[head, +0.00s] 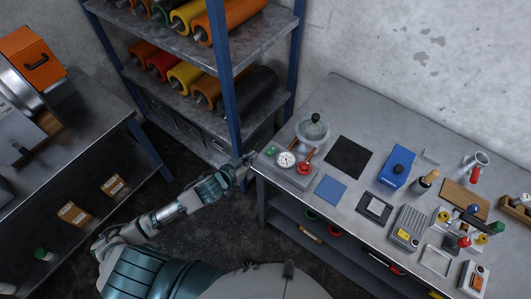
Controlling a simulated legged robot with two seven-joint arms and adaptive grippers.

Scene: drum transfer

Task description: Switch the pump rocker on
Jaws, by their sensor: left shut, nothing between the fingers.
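A grey unit (293,172) sits at the left end of the right workbench. On it are a small green rocker (271,150), a round white gauge (286,160) and a red valve handle (304,168). A glass dome with a black knob (314,129) stands just behind it. My left gripper (250,159) is shut and empty at the bench's left edge, a little left of the green rocker. I see no contact between them. The rocker is too small to tell which way it is tipped. My right gripper is not in view.
The right workbench (348,197) also bears a black mat (349,157), a blue mat (331,190), a blue box (397,167) and several small tools farther right. A blue-post shelf (229,75) with rollers stands behind my left arm. Another bench (85,115) is at left.

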